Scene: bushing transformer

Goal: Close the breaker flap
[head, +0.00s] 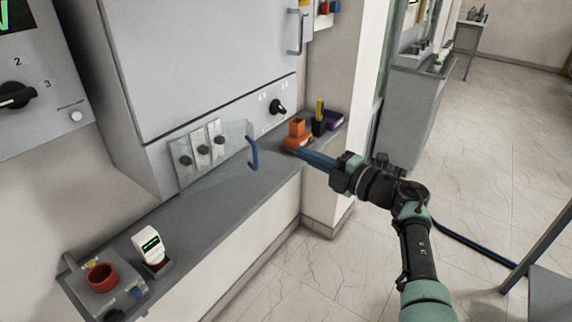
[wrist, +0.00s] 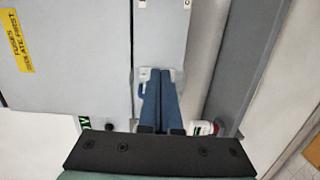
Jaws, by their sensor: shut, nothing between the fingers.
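The breaker flap (head: 236,145) is a clear panel with a blue handle (head: 253,152), in the middle of the head view. It stands out from the cabinet front beside the breakers (head: 203,151), which have dark knobs on white plates. The flap looks open. My gripper (head: 301,152) is to the right of the blue handle, its blue fingers pointing left towards it, apart from it in the picture. In the wrist view my gripper (wrist: 158,72) has its two fingers together with nothing between them.
A grey shelf (head: 225,205) runs below the cabinet (head: 215,60). An orange holder (head: 297,133) and a purple box (head: 333,118) stand on it near my fingers.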

